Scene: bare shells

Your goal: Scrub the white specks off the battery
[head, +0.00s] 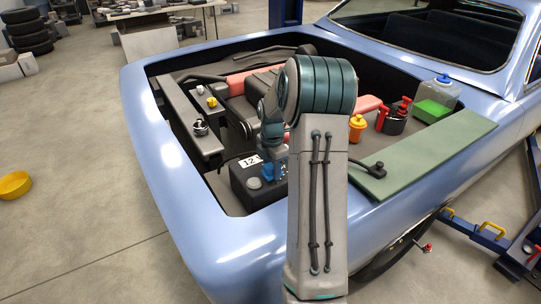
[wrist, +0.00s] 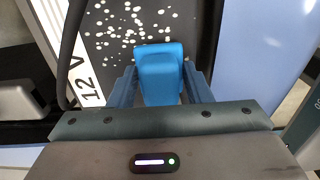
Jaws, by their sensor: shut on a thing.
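The black battery (head: 244,192) sits in the near left corner of the car's engine bay, with a white "12V" label on it. In the wrist view the battery's dark top (wrist: 115,12) carries many white specks, mostly left of and beyond my gripper. My gripper (wrist: 160,85) is shut on a blue block-like tool (wrist: 160,62), held over the battery top. Whether the tool touches the battery I cannot tell. In the head view my gripper (head: 272,172) is partly hidden by my arm, at the battery's right part.
A green board (head: 430,155) lies along the right fender. A dark cable (wrist: 70,45) runs beside the battery label.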

